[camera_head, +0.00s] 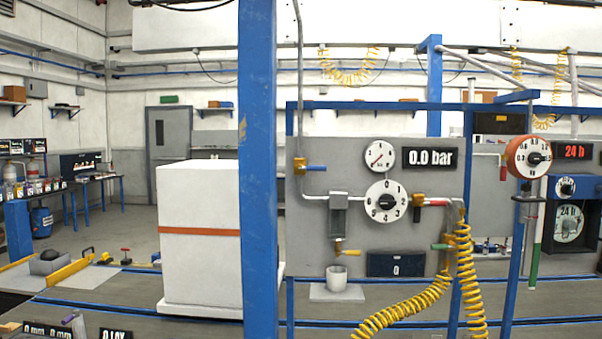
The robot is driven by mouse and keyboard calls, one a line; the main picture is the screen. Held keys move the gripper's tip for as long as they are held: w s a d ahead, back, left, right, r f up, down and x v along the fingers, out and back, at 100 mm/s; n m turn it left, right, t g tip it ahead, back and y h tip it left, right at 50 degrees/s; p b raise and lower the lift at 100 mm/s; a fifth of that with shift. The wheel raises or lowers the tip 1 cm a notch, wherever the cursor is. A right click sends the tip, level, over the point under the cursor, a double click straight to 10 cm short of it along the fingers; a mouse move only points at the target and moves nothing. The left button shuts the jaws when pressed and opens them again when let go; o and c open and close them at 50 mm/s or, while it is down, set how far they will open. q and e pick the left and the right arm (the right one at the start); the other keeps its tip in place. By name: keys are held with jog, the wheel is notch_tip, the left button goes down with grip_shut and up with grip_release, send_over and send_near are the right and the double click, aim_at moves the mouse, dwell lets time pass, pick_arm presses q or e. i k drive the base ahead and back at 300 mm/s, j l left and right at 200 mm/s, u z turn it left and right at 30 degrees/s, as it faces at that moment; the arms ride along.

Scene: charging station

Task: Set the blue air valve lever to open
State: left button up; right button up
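The blue air valve lever (316,168) sits on a brass valve body (299,166) at the left edge of the grey panel (350,153). It points to the right, level, crosswise to the vertical grey pipe (301,120) that runs through the valve. To its right, a round pressure gauge (380,156) and a black display (427,158) reading 0.0 bar are mounted. Neither of my grippers shows in the head view.
A blue post (258,200) stands left of the panel, with a white block (198,230) behind it. Yellow coiled hoses (465,270) hang at the panel's right.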

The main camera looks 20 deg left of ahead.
aim_at(316, 168)
jog(key=k+z, duration=0.15)
jog(key=z, duration=1.15)
jog(key=k+j, duration=0.1)
jog(key=j, duration=0.6)
jog(key=k+j, duration=0.1)
jog(key=j, duration=0.55)
jog(key=k+j, duration=0.1)
jog(key=j, duration=1.25)
jog(key=k+j, duration=0.15)
jog(key=j, duration=0.55)
jog(key=k+j, duration=0.1)
jog(key=j, duration=0.6)
jog(key=k+j, duration=0.1)
jog(key=j, duration=0.55)
